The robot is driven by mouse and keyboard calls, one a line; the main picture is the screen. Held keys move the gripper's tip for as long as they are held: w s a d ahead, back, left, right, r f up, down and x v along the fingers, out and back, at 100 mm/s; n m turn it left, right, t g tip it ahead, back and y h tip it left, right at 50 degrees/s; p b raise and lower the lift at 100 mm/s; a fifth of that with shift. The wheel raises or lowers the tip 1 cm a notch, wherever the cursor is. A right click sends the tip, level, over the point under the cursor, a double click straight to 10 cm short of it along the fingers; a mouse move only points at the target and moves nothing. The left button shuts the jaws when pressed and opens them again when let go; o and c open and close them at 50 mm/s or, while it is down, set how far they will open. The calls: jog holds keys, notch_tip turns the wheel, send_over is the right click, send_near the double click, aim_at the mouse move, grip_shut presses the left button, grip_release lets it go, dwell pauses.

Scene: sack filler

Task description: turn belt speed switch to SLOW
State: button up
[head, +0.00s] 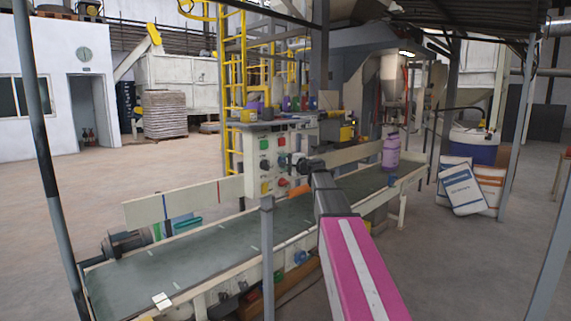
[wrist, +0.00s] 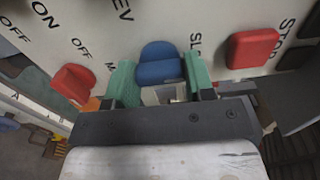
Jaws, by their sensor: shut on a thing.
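The control panel (head: 250,172) stands behind the belt in the head view, with several coloured buttons and knobs. In the wrist view a blue knob (wrist: 158,66) sits on the pale panel face, beside a partly hidden label starting "SL" and another starting "M". I take it as the belt speed switch. My gripper (wrist: 161,84) has its green fingers on both sides of this knob and is shut on it. The fingers and gripper body hide the knob's lower part and the label ends. In the head view my gripper (head: 298,165) is at the panel's right side.
A red button (wrist: 252,47) by the STOP label and a red knob (wrist: 72,84) flank my fingers closely. The conveyor belt (head: 200,255) runs below my arm. Filled sacks (head: 462,190) lean at the right.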

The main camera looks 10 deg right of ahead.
dwell(0.6)
jog(key=o, duration=0.9)
jog(key=v, duration=1.1)
jog(key=shift+a, duration=0.1)
jog(key=s+a+f+n+g+h, duration=0.1)
jog(key=s+a+f+n+g, duration=0.2)
jog(key=f, duration=0.7)
jog(key=s+a+f+n+g+h, duration=0.1)
jog(key=s+a+f+g+h, duration=0.15)
jog(key=s+f, duration=0.45)
jog(key=s+a+f+n+g, duration=0.1)
jog(key=a+f+n+g, duration=0.15)
jog(key=f, duration=0.95)
jog(key=s+f+n+g+h, duration=0.1)
jog(key=s+f+g+h, duration=0.1)
jog(key=s+f, duration=0.3)
jog(key=s+d+f+n+g+h, duration=0.1)
jog(key=s+f+n+g+h, duration=0.1)
jog(key=s+f, duration=0.4)
jog(key=s+d+f+n+g+h, duration=0.1)
jog(key=s+f+g+h, duration=0.1)
jog(key=s+f, duration=0.3)
jog(key=shift+s+f+n+g+h, duration=0.15)
jog(key=shift+s+h, duration=0.15)
jog(key=shift+s, duration=0.15)
jog(key=shift+s+f+n+g+h, duration=0.15)
jog(key=shift+s+f+h, duration=0.1)
jog(key=shift+s, duration=0.25)
